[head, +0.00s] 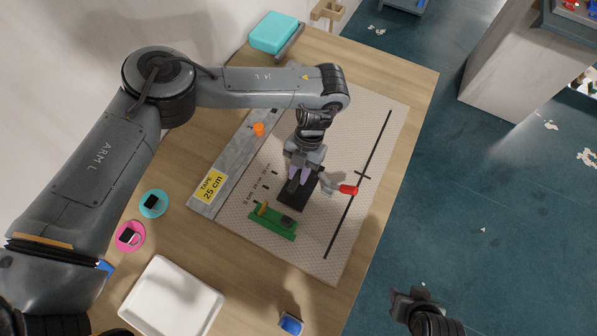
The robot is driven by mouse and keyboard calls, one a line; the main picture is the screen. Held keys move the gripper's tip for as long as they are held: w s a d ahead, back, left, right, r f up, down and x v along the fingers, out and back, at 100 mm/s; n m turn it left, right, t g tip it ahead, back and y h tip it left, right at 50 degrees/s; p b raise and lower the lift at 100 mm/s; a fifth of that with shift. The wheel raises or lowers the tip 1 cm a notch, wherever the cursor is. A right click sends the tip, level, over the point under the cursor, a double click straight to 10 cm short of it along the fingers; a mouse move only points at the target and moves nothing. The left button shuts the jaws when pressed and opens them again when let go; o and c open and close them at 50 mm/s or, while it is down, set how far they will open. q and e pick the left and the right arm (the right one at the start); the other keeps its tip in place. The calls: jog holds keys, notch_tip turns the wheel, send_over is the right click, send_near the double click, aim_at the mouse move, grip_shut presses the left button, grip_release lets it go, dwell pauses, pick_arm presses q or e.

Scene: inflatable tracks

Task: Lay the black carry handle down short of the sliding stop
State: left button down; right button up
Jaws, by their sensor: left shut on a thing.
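My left gripper (299,180) points down over the pale mat (235,215) and is shut on a black piece, which looks like the carry handle (291,201). The fingers cover part of it, and I cannot tell whether it touches the mat. A green base (270,226) with a yellow upright and a dark block lies just below it in the picture; it may be the sliding stop, but I cannot be sure. My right gripper (408,297) is at the lower right, away from the mat; its jaw opening is unclear.
A red-tipped piece (348,189) is close right of the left gripper. The mat's right side is mostly clear.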

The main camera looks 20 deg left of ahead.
pick_arm(q)
jog(key=shift+f, duration=0.15)
jog(key=c, duration=1.2)
grip_release()
jog(key=shift+c, duration=0.2)
jog(key=shift+r, duration=0.35)
jog(key=p+v, duration=0.1)
jog(key=v, duration=1)
jog(key=shift+w+r, duration=0.15)
jog(key=shift+r, duration=0.2)
